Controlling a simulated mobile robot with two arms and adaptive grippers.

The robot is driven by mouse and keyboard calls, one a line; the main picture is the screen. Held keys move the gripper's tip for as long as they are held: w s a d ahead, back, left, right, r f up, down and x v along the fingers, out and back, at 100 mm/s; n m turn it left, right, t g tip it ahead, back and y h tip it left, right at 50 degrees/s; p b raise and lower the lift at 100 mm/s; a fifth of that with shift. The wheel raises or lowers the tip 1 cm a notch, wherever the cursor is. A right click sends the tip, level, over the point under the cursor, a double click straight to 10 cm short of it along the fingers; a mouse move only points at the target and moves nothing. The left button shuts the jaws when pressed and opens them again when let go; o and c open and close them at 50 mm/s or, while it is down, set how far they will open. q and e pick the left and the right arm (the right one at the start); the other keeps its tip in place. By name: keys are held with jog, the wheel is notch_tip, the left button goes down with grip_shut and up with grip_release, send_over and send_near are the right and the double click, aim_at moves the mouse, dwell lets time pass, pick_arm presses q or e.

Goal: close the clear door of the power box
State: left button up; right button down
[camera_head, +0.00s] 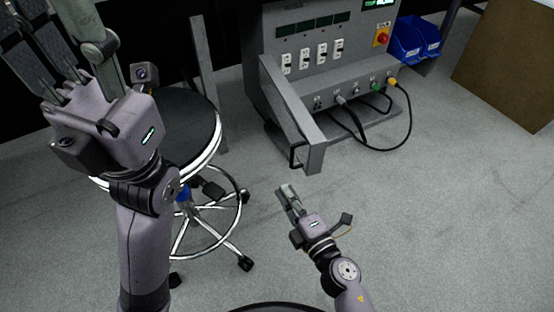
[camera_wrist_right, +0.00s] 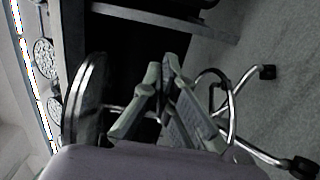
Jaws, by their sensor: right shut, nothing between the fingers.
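The power box (camera_head: 325,60) is a grey cabinet with sockets and a red switch, at the top middle of the head view. Its door (camera_head: 290,105) stands open, swung out toward me from the box's left side; I see its grey frame at a steep angle. A dark handle (camera_head: 296,155) is near its free end. My right gripper (camera_head: 284,192) is shut and empty, below the handle and apart from it. Its fingers also show in the right wrist view (camera_wrist_right: 165,65). My left gripper (camera_head: 55,35) is raised at the top left, fingers spread, empty, tips partly cut off.
A round black stool (camera_head: 185,125) with a chrome wheeled base stands left of the door, partly behind my left arm. Cables (camera_head: 408,125) hang from the box's front. Blue bins (camera_head: 412,42) and a brown box (camera_head: 515,65) are at right. The floor right of my right gripper is clear.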

jog(key=x, duration=1)
jog(key=shift+w+d+r+b, duration=0.15)
jog(key=shift+d+b, duration=0.3)
jog(key=shift+d, duration=1.6)
